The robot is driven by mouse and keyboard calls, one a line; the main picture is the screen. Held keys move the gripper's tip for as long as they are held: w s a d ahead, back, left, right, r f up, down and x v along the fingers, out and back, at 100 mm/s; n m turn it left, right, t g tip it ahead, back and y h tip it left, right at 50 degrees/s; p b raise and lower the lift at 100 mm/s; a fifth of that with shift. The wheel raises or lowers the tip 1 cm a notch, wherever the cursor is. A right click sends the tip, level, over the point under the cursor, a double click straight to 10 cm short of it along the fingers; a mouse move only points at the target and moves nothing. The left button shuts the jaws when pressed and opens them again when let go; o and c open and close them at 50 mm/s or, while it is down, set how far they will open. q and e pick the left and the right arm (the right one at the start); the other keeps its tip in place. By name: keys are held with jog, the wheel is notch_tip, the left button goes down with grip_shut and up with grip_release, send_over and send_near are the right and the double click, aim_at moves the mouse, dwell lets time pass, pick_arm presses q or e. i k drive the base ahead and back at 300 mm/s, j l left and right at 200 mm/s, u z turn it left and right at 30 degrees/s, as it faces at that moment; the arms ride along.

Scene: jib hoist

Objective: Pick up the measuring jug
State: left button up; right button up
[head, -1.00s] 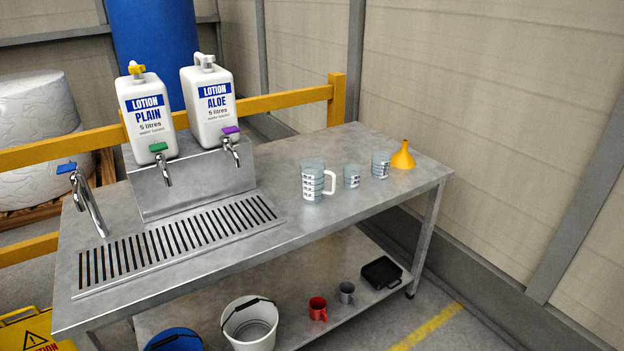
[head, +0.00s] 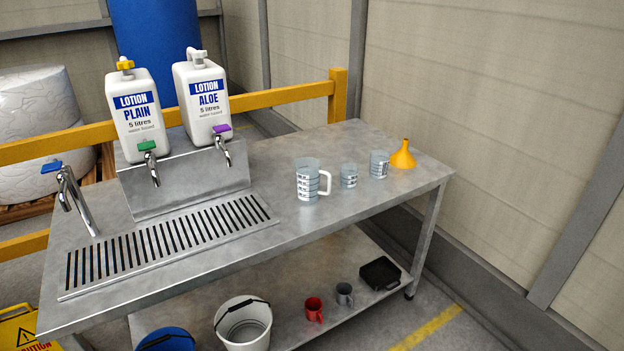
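The measuring jug (head: 307,182) is a clear, slightly bluish vessel with white scale markings and a white handle on its right side. It stands upright on the steel bench (head: 262,262), right of the slotted drain grate. Two smaller clear beakers with markings stand to its right, a short one (head: 349,176) and a taller one (head: 379,164). Neither of my grippers shows in the head view.
A yellow funnel (head: 403,155) stands at the bench's right end. Two lotion containers (head: 134,112) (head: 203,100) with taps sit on a steel stand behind the grate (head: 170,245). Buckets (head: 243,325), mugs (head: 314,309) and a black tray (head: 380,273) are on the lower shelf.

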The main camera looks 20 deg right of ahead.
aim_at(314, 183)
jog(key=i+l+u, duration=0.35)
jog(key=l+u, duration=0.15)
jog(key=l, duration=1.8)
jog(key=k+l+u, duration=0.1)
jog(key=l+u, duration=0.4)
jog(key=l, duration=1.75)
